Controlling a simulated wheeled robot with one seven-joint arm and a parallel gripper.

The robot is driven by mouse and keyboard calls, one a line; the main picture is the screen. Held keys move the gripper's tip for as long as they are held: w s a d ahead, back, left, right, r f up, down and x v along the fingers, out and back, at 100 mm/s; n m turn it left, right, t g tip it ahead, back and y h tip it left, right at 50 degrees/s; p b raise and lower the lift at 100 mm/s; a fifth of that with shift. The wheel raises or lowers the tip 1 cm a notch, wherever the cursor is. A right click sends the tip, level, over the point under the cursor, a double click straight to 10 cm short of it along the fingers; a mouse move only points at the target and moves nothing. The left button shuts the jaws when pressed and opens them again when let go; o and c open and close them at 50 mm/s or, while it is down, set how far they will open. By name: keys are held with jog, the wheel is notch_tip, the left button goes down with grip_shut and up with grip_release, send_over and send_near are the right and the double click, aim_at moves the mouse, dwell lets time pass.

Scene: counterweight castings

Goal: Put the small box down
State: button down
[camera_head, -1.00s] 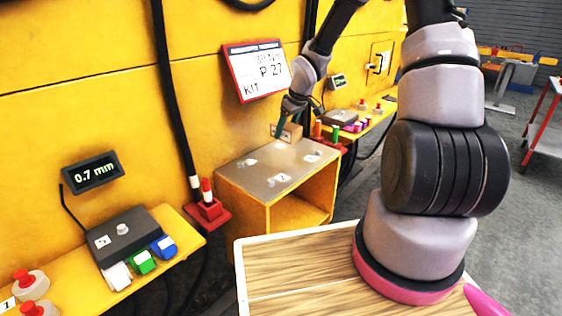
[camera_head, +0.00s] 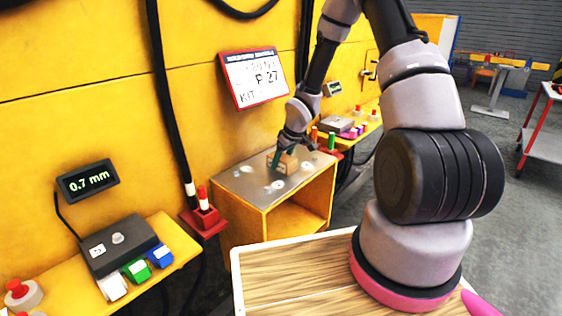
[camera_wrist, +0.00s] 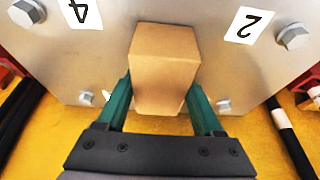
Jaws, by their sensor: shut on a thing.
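The small box (camera_wrist: 164,65) is plain brown cardboard, held between the two green fingers of my gripper (camera_wrist: 163,105) in the wrist view. In the head view the box (camera_head: 284,164) is at my gripper (camera_head: 283,153), over the grey metal top of the yellow stand (camera_head: 240,190). My gripper is shut on the box. In the wrist view the metal plate (camera_wrist: 215,60) lies behind the box, with labels 4 and 2 on either side. I cannot tell whether the box touches the plate.
Hex bolts (camera_wrist: 293,36) stick up near the plate's corners. A red holder (camera_head: 203,218) stands left of the stand, and a shelf with a grey device (camera_head: 338,125) is to the right.

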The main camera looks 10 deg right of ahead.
jog(key=shift+c, duration=0.2)
grip_release()
jog(key=v, duration=1.2)
jog(key=s+d+r+m+t+h, duration=0.15)
jog(key=s+r+m, duration=0.25)
jog(key=s+r, duration=0.6)
jog(key=s+d+r+m+t+h, duration=0.15)
jog(key=s+d+r+m, duration=0.35)
jog(key=r, duration=0.9)
jog(key=s+a+r+m+y, duration=0.1)
jog(key=s+a+r, duration=0.1)
jog(key=s, duration=0.3)
jog(key=s+a+r+m+y, duration=0.1)
jog(key=s+a+r, duration=0.1)
jog(key=s, duration=0.3)
jog(key=shift+s+r+y, duration=0.3)
jog(key=shift+r, duration=0.45)
jog(key=shift+t, duration=0.3)
